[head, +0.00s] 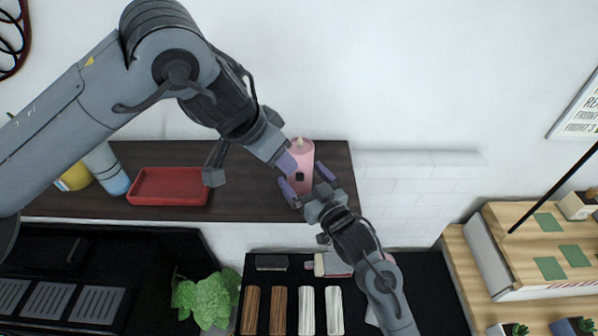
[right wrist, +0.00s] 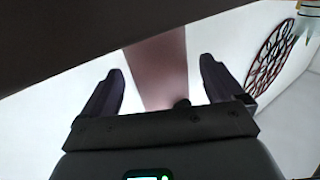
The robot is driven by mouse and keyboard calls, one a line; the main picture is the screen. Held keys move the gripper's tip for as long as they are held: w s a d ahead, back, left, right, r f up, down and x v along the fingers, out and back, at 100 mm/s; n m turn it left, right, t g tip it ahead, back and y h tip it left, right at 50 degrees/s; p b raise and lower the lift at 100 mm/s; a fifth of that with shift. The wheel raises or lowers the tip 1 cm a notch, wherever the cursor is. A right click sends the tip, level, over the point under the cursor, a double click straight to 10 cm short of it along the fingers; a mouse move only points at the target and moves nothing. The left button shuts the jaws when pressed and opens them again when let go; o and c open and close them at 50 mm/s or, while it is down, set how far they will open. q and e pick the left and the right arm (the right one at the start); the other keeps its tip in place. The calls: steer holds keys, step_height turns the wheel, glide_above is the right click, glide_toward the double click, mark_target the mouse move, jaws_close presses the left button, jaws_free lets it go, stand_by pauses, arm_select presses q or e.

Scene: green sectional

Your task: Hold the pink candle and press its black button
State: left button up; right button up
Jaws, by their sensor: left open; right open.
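The pink candle (head: 306,153) stands on the dark shelf (head: 235,208), with a small black button (head: 299,176) on its front. My left gripper (head: 286,162) is at the candle's left side, its purple fingertip close to the candle's wall; I cannot tell whether it touches. My right gripper (head: 306,183) comes from below right, open, with a finger on either side of the candle's lower part. The right wrist view shows the candle (right wrist: 161,65) as a pink-brown column between the two spread fingers (right wrist: 160,85), with gaps on both sides.
A red tray (head: 168,199) sits on the shelf to the left, near a blue-white cup (head: 112,180) and a yellow object (head: 74,178). A green plant (head: 206,297) and several light and brown strips (head: 306,310) lie below. The shelf's right end is just past the candle.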

steer(key=shift+x, duration=1.45)
steer(key=shift+c, duration=0.2)
steer(key=c, duration=1.1)
arm_select(q)
jaws_close()
stand_by(2.6)
